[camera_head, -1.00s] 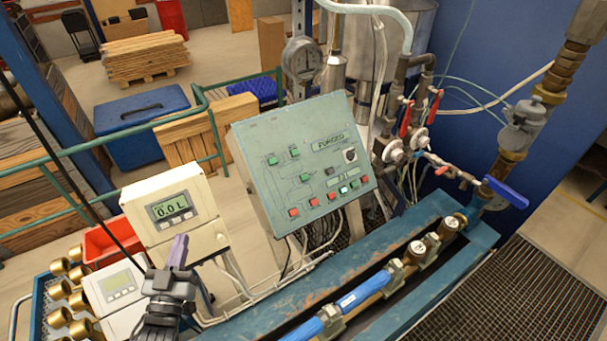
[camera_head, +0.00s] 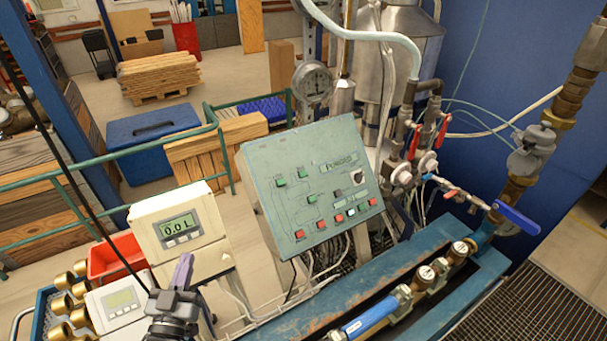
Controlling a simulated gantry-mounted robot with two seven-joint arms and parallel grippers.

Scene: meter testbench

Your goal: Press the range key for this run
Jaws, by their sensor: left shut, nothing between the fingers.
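The green sloped control panel (camera_head: 270,183) stands in the middle of the view. It carries a row of red and green keys (camera_head: 339,217) along its lower edge, several green keys higher up, a dark knob (camera_head: 357,177) and a small display (camera_head: 339,162). The key labels are too small to read. A white meter box (camera_head: 207,219) to its left shows 0.0 L on its display (camera_head: 178,226). My right gripper is not in view.
A second white meter (camera_head: 118,303) and brass fittings (camera_head: 62,306) sit at lower left, near a red bin (camera_head: 107,262). Blue bench rails (camera_head: 290,318) with a blue pipe (camera_head: 372,319) run at lower right. Open space lies between gripper and panel.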

